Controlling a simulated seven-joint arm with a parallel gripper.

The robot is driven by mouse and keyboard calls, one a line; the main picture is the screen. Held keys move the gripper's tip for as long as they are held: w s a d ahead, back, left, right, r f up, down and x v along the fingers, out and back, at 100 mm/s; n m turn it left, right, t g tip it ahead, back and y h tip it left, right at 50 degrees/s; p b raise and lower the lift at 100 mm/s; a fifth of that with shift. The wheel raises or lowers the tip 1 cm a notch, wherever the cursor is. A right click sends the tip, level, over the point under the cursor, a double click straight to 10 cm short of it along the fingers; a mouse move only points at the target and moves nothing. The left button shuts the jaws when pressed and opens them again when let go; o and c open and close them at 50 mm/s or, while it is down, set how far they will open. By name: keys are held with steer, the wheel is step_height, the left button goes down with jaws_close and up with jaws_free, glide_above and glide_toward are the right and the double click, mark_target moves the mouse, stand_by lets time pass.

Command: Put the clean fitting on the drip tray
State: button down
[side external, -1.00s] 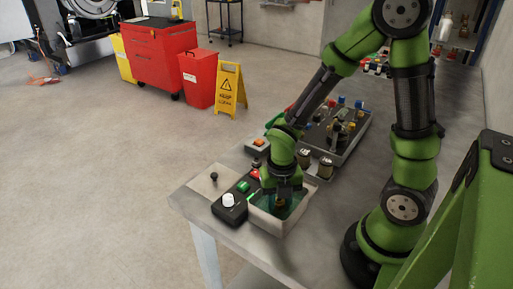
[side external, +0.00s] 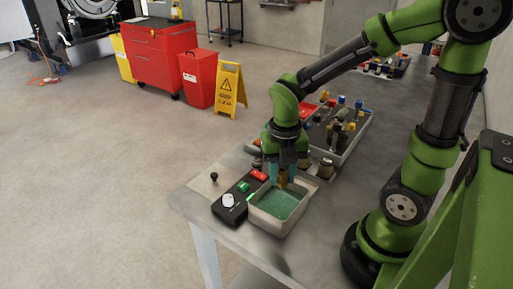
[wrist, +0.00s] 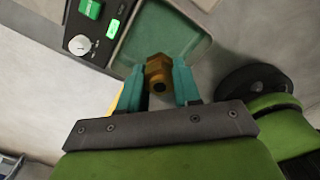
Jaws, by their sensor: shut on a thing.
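My gripper (side external: 283,174) is shut on a brass-coloured hex fitting (side external: 282,181). In the wrist view the fitting (wrist: 158,72) sits between the two teal fingertips (wrist: 158,88), with its round bore facing the camera. The gripper holds it above the far part of an open, pale-rimmed basin (side external: 264,224) containing green liquid. The basin also shows in the wrist view (wrist: 190,48). A grey tray (side external: 351,150) holding several small coloured items stands farther back on the bench. I cannot tell whether this is the drip tray.
A black control box (side external: 232,207) with a white knob and a green button adjoins the basin's left side. A small black-knobbed lever (side external: 214,177) stands farther left. Small jars (side external: 326,168) stand behind the basin. Bare bench lies to its right.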

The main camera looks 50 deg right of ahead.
steer(key=d+f+m, duration=0.1)
steer(key=d, duration=0.2)
steer(key=d+f+m, duration=0.2)
steer(key=d, duration=0.2)
steer(key=d+f+m, duration=0.1)
steer(key=d+f, duration=0.1)
steer(key=d, duration=0.1)
steer(key=shift+w+d, duration=0.2)
steer(key=shift+d, duration=0.2)
steer(key=shift+f, duration=2.55)
steer(key=shift+f, duration=0.15)
steer(key=c, duration=0.8)
jaws_free()
